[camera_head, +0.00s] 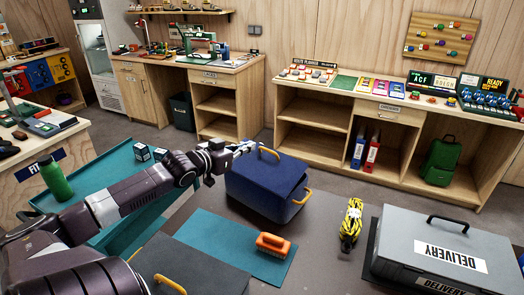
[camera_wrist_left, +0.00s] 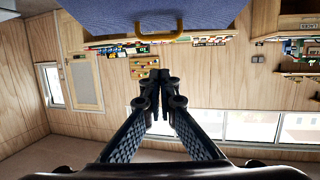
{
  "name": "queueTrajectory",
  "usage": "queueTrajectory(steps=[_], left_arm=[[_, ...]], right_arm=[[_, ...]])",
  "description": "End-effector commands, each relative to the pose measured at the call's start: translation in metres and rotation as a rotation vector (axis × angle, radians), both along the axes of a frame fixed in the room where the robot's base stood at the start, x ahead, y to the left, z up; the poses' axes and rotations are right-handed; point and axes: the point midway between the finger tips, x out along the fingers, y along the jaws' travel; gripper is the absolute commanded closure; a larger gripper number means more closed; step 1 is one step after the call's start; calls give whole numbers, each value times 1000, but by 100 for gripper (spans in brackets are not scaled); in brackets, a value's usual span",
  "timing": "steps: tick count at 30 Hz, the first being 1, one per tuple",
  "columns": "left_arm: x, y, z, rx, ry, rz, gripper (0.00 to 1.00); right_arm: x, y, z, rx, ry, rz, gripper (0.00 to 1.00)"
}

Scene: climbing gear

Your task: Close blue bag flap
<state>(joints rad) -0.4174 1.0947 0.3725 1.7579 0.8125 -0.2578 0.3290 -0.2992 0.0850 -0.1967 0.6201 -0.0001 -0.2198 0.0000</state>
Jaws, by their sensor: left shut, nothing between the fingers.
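The blue bag (camera_head: 268,190) stands on the grey work surface in the middle of the head view. Its top panel looks roughly level, with a yellow-orange handle on it and another at its front right corner; I cannot tell whether the flap lies fully down. My left gripper (camera_head: 246,148) is shut and empty, at the bag's upper far-left edge near the top handle; contact cannot be made out. In the left wrist view the shut fingertips (camera_wrist_left: 158,78) point toward the bag's blue cloth (camera_wrist_left: 215,12) and a yellow handle (camera_wrist_left: 150,33). My right gripper is not in view.
A teal mat (camera_head: 215,235) with an orange brush (camera_head: 273,244) lies in front of the bag. A yellow-black item (camera_head: 351,222) and a grey DELIVERY case (camera_head: 425,235) are to the right. A dark case (camera_head: 205,275) is nearest, and a green bottle (camera_head: 55,180) stands left.

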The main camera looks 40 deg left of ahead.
Motion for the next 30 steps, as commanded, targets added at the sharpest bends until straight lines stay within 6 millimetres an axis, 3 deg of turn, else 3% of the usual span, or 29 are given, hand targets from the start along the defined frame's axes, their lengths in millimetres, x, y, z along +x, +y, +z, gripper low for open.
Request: queueTrajectory(steps=[17,24,30], left_arm=[[54,5,-11,1,-4,1,100],[67,6,-37,0,-1,1,100],[72,6,-46,1,0,1,100]], right_arm=[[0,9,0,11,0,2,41],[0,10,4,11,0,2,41],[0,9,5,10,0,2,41]])
